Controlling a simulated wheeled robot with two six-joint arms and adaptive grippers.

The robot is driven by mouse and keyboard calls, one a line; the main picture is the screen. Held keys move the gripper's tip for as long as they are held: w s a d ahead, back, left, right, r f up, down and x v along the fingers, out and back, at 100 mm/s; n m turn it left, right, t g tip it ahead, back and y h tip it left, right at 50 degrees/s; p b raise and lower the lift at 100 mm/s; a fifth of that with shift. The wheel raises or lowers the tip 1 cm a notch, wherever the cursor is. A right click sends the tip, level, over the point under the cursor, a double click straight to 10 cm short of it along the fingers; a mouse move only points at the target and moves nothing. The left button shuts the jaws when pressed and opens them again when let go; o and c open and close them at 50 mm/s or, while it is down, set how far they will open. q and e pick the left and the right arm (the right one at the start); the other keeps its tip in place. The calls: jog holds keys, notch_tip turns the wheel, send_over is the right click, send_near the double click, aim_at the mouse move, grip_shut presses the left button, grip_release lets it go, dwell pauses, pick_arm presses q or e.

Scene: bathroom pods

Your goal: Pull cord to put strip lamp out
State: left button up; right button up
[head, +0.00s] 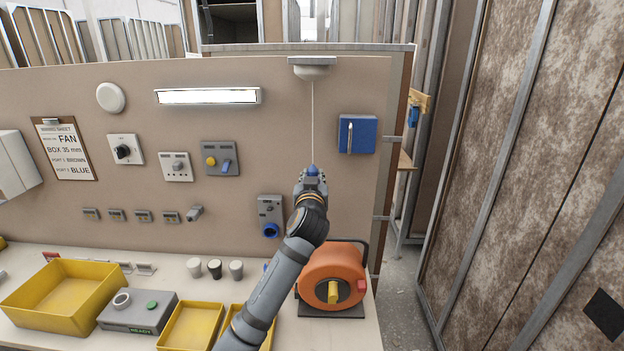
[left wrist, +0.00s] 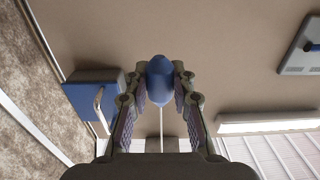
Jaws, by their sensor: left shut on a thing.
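The strip lamp (head: 208,96) is on the upper wall panel and glows bright white; it also shows in the left wrist view (left wrist: 266,122). A pull-cord switch (head: 312,68) sits at the panel's top edge, with a thin pale cord (head: 312,115) hanging straight down. The cord ends in a blue pull knob (left wrist: 160,80). My left gripper (head: 312,175) is at the cord's lower end, shut on the blue knob, with a finger on each side of it. The cord (left wrist: 161,125) runs away behind the knob in the left wrist view. My right gripper is in neither view.
A blue box (head: 358,134) with a pale lever is on the panel right of the cord. Switches and a grey unit with a blue socket (head: 270,230) are to the left. An orange cable reel (head: 332,275) and yellow trays (head: 65,294) stand on the bench below.

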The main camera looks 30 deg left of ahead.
pick_arm(q)
jog(key=shift+f+b, duration=0.45)
jog(key=shift+f, duration=0.05)
jog(key=o, duration=1)
jog(key=v, duration=0.8)
jog(key=shift+r, duration=0.1)
jog(key=shift+a, duration=0.1)
dwell(0.3)
